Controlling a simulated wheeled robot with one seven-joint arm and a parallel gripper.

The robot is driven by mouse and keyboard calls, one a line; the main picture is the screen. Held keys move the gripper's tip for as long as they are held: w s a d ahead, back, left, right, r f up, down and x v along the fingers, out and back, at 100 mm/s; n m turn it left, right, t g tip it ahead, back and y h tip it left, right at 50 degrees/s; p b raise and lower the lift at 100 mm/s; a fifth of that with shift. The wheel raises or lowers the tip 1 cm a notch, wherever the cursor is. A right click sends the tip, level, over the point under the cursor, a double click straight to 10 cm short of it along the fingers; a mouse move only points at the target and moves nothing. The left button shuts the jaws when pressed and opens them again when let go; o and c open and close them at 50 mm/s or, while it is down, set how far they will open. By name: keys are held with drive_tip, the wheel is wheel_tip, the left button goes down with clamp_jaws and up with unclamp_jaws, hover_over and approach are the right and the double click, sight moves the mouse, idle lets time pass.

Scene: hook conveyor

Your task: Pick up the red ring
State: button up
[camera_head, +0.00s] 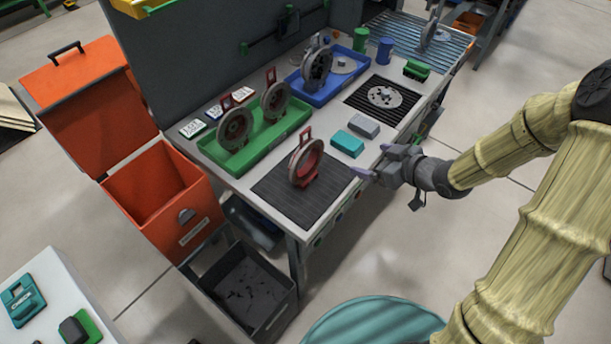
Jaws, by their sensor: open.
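A red ring (294,170) with a grey outer rim and a red loop on top stands upright on a dark ribbed mat (309,206) near the front of the workbench. My gripper (365,176) comes in from the right, at the bench's front edge, with its fingers pointing left towards the ring. It is open and empty, and a gap separates it from the ring. The exact space between its fingertips is hard to see from here.
A green tray (241,163) with two similar rings stands behind the mat. A blue tray (348,97) holds another wheel. A teal block (347,143) and a grey block (364,126) lie right of the ring. An open orange bin (200,211) stands at left.

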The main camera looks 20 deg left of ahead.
drive_tip(key=a+n+y, duration=0.1)
drive_tip(key=y, duration=0.1)
drive_tip(key=s+a+n+g+y+b, duration=0.1)
drive_tip(key=a, duration=0.1)
drive_tip(key=shift+s+a+y, duration=0.15)
drive_tip(key=shift+a+y, duration=0.05)
drive_tip(key=shift+y, duration=0.2)
drive_tip(key=shift+a, duration=0.1)
drive_tip(key=p+x, duration=0.1)
drive_tip(key=x, duration=1.1)
drive_tip(key=shift+f+p, duration=0.15)
drive_tip(key=shift+p, duration=0.2)
